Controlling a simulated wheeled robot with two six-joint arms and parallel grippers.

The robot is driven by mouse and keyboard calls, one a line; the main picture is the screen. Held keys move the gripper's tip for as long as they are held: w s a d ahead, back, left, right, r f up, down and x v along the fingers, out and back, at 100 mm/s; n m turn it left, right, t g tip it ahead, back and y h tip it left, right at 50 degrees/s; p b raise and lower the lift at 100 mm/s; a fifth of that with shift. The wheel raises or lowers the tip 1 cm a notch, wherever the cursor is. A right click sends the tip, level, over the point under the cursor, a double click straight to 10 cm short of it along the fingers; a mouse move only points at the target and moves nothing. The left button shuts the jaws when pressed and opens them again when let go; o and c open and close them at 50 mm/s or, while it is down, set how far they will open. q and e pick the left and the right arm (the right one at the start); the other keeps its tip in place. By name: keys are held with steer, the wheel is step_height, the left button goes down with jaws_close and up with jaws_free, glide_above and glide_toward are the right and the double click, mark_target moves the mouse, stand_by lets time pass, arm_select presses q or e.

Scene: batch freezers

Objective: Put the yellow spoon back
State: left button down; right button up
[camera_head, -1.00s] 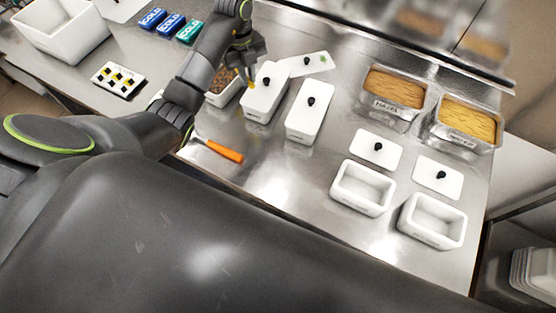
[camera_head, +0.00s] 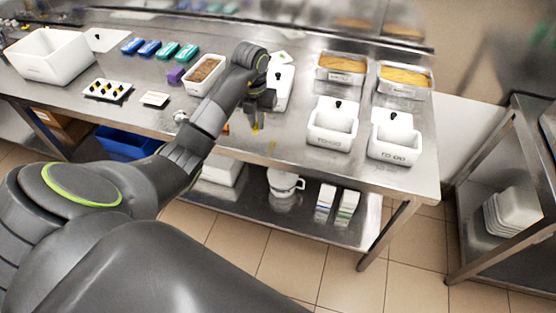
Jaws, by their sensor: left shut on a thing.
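My left gripper (camera_head: 259,113) is shut on the yellow spoon (camera_head: 256,127). Only a small yellow part shows below the fingers; the rest is hidden by the gripper. The gripper hangs above the steel table near its front edge, in front of a white lidded box (camera_head: 280,93). A white box (camera_head: 189,89) with brown contents stands to the left of my forearm. My right gripper is out of view.
An orange handle (camera_head: 226,129) shows beside my arm. Cold packs (camera_head: 150,48), a large white bin (camera_head: 43,67) and a small tray (camera_head: 107,100) are left.

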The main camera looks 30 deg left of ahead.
arm_select(q)
steer(key=shift+s+d+f, duration=0.1)
steer(key=shift+d+f, duration=0.1)
steer(key=shift+f+b, duration=0.3)
steer(key=b, duration=0.4)
glide_above(260, 153)
step_height(260, 153, down, 5)
steer(key=shift+r, duration=0.15)
steer(key=shift+f+b, duration=0.3)
steer(key=shift+b, duration=0.25)
step_height(260, 153, down, 2)
steer(key=shift+s+d+b, duration=0.1)
steer(key=shift+b, duration=0.45)
step_height(260, 153, down, 2)
steer(key=shift+p, duration=0.4)
steer(key=shift+f, duration=0.2)
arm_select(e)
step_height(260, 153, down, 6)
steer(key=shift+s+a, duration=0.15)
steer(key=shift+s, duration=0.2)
arm_select(q)
steer(key=shift+f, duration=0.1)
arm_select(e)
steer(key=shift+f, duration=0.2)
